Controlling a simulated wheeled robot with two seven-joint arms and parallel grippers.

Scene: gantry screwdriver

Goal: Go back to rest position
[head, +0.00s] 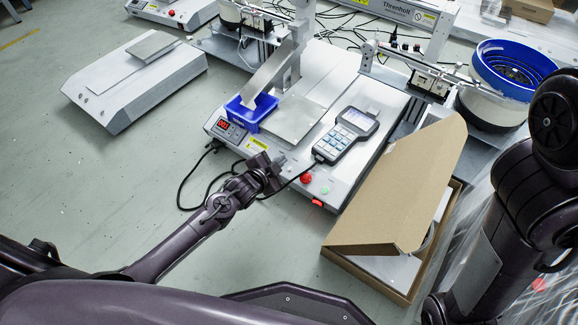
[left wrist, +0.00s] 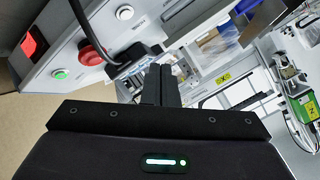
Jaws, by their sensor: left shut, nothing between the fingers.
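My left gripper (head: 272,166) is shut and empty in the head view, low in front of the machine's front panel. In the left wrist view its fingers (left wrist: 159,86) are together, with the panel's buttons and a black plug behind them. The gantry machine (head: 327,88) has a red emergency button (head: 305,177) and a green button (head: 324,190) on its front. A handheld keypad unit (head: 346,134) lies on its top. My right arm shows at the right edge of the head view, but its gripper is not visible.
A blue bin (head: 250,112) sits on the machine's left front. An open cardboard box (head: 393,195) stands right of the machine, near my right arm. A blue bowl feeder (head: 513,66) is at the back right.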

